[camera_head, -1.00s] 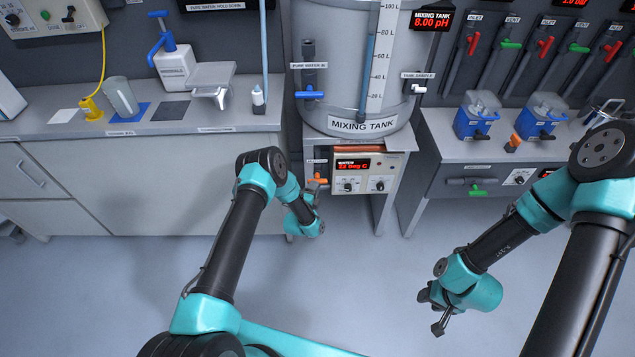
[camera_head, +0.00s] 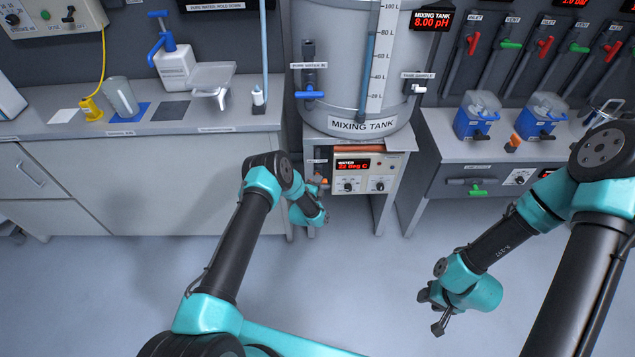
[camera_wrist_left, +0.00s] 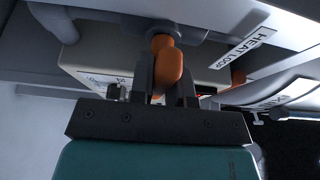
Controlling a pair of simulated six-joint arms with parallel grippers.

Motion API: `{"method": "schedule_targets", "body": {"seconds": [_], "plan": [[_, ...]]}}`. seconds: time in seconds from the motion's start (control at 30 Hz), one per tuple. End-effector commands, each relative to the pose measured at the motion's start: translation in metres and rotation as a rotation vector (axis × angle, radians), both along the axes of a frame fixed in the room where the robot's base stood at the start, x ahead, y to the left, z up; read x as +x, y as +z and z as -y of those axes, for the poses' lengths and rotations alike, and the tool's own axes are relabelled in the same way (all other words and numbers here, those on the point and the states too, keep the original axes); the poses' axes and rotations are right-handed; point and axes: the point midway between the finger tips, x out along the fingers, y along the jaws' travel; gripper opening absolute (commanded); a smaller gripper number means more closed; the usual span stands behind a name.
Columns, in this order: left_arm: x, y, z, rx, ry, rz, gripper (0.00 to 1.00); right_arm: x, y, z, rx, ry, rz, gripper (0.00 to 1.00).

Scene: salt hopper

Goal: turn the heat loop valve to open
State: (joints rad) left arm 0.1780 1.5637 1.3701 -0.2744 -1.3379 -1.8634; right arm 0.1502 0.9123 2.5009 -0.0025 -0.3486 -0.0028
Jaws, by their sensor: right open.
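The heat loop valve has an orange handle, of which a small bit (camera_head: 323,182) shows in the head view below the mixing tank, left of the heater panel. In the left wrist view the orange handle (camera_wrist_left: 168,68) stands between the two dark fingers of my left gripper (camera_wrist_left: 167,82), with no clear gap on either side. The gripper appears shut on it. In the head view my left gripper (camera_head: 318,208) reaches up under the tank stand and covers most of the valve. My right gripper (camera_head: 435,308) is open and empty over the floor, far from the valve.
The heater panel (camera_head: 365,171) reads 22 deg C. The mixing tank (camera_head: 362,122) stands above it. A HEAT LOOP label (camera_wrist_left: 245,48) is right of the handle in the wrist view. Counters flank the stand; the floor in front is clear.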

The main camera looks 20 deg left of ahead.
Motion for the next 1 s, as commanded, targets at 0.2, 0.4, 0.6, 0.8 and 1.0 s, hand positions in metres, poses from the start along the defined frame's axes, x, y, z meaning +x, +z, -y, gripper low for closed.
{"method": "schedule_targets", "body": {"seconds": [0.2, 0.4, 0.6, 0.8, 1.0], "plan": [[-0.0001, 0.0, -0.0001, 0.0, 0.0, 0.0, 0.0, 0.0, 0.0, 0.0, 0.0, 0.0, 0.0, 0.43], [-0.0001, 0.0, -0.0001, -0.005, 0.0, 0.002, 0.0, 0.0, 0.0, 0.0, 0.0, 0.0, 0.0, 0.43], [-0.0002, -0.0002, 0.0, -0.042, 0.0, 0.014, 0.0, 0.0, 0.0, 0.0, 0.0, 0.0, 0.0, 0.43], [-0.0004, -0.0005, -0.0001, -0.13, 0.001, 0.041, 0.0, 0.0, 0.0, 0.0, 0.0, 0.0, 0.0, 0.43], [-0.0004, -0.001, 0.0, -0.272, 0.001, 0.084, 0.0, 0.0, 0.0, 0.0, 0.0, 0.0, 0.0, 0.43]]}}
